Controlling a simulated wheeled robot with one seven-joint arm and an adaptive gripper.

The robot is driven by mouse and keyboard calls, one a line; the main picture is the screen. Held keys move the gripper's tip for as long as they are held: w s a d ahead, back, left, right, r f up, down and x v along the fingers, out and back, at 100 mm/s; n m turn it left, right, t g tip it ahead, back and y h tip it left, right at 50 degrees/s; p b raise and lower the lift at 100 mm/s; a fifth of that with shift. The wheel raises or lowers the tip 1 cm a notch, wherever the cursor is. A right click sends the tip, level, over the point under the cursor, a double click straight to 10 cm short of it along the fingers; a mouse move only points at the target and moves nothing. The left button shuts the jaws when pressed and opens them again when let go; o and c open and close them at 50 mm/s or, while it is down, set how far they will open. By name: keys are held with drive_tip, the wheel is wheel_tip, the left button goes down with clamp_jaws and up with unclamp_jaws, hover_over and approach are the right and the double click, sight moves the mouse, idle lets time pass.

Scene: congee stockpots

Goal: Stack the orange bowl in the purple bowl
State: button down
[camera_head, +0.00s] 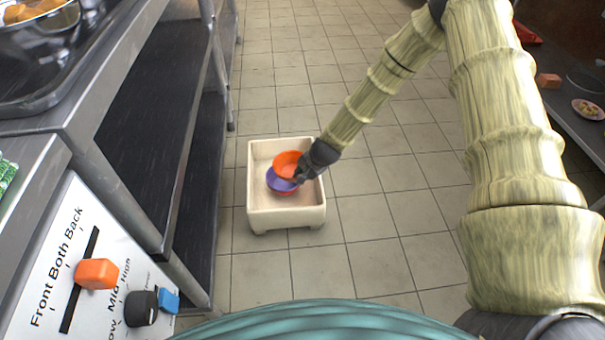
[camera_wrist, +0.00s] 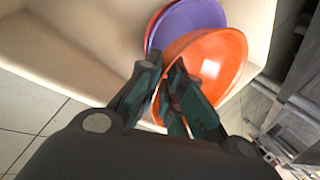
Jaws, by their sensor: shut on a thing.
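The orange bowl (camera_head: 287,163) is at my gripper (camera_head: 303,177), which is shut on its rim. In the wrist view the orange bowl (camera_wrist: 222,62) is tilted between and beyond the fingers (camera_wrist: 168,85). The purple bowl (camera_head: 278,181) lies just below it in the head view, partly covered by the orange bowl. The purple bowl also shows in the wrist view (camera_wrist: 192,20), behind the orange bowl. A red-orange rim shows under and beside the purple bowl (camera_wrist: 155,27). I cannot tell whether the orange and purple bowls touch.
The bowls are in or over a cream bin (camera_head: 262,220) standing on the tiled floor. Metal shelving (camera_head: 150,120) and a control panel (camera_head: 95,265) are on the left. A dark counter (camera_head: 575,115) is on the right. Floor around the bin is clear.

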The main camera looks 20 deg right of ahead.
drive_tip(key=c, duration=1.6)
unclamp_jaws()
drive_tip(key=shift+r, duration=0.5)
drive_tip(key=p+v, duration=0.5)
drive_tip(key=v, duration=0.6)
drive_tip(key=s+a+f+n+g+h+p, duration=0.1)
drive_tip(key=s+f+n+g, duration=0.3)
drive_tip(key=s, duration=0.7)
drive_tip(key=s+a+f+n+t+p, duration=0.1)
drive_tip(key=s+f+n, duration=0.3)
drive_tip(key=s, duration=0.6)
drive_tip(key=s+f+n+g+h, duration=0.15)
drive_tip(key=s+n, duration=0.35)
drive_tip(key=s, duration=1.4)
wheel_tip(320, 180, up, 37)
drive_tip(key=p, duration=3.8)
drive_tip(key=shift+w+d+r, duration=0.2)
drive_tip(key=shift+d, duration=0.1)
